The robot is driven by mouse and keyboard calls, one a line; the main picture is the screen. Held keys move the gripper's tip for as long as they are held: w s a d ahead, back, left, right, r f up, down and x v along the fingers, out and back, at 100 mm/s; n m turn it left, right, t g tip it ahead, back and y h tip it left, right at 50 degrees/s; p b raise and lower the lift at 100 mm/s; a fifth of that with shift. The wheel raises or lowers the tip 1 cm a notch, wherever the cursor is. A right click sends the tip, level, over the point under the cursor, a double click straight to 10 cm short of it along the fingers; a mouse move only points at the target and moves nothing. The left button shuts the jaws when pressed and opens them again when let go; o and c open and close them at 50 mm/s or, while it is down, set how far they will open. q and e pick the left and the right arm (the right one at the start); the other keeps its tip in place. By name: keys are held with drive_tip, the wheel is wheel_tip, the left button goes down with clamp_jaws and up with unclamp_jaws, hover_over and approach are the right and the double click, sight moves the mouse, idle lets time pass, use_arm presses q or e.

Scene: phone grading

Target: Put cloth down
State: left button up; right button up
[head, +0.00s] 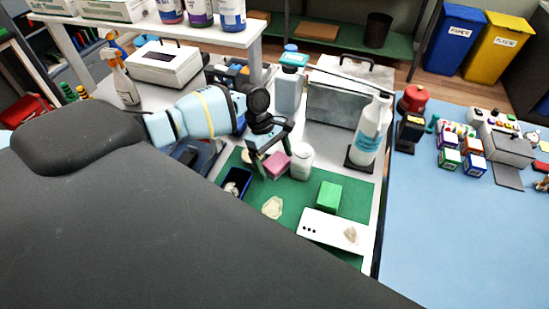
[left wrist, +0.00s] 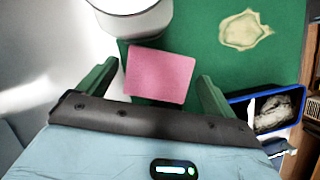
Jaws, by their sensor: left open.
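My left gripper (head: 272,158) is open over the green mat (head: 315,178), with its fingers pointing down. A pink block-like pad (head: 277,165) sits between or just below the fingertips; I cannot tell whether it is a folded cloth. In the left wrist view the pink pad (left wrist: 160,76) shows between the two spread green fingers, with a gap at each side. A pale yellowish, flat, irregular piece (head: 272,207), cloth-like, lies on the mat; it also shows in the left wrist view (left wrist: 245,31). My right gripper is not in view.
A white bottle (head: 301,162) stands close beside the pink pad. A dark blue bin (head: 237,182) stands on the other side. A green block (head: 329,196) and a white slab (head: 330,229) with a pale scrap lie nearer. A pump bottle (head: 370,130) stands at the right.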

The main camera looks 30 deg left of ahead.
use_arm(q)
drive_tip(key=v, duration=0.7)
drive_tip(key=shift+r, duration=0.4)
drive_tip(key=shift+s+a+f, duration=0.1)
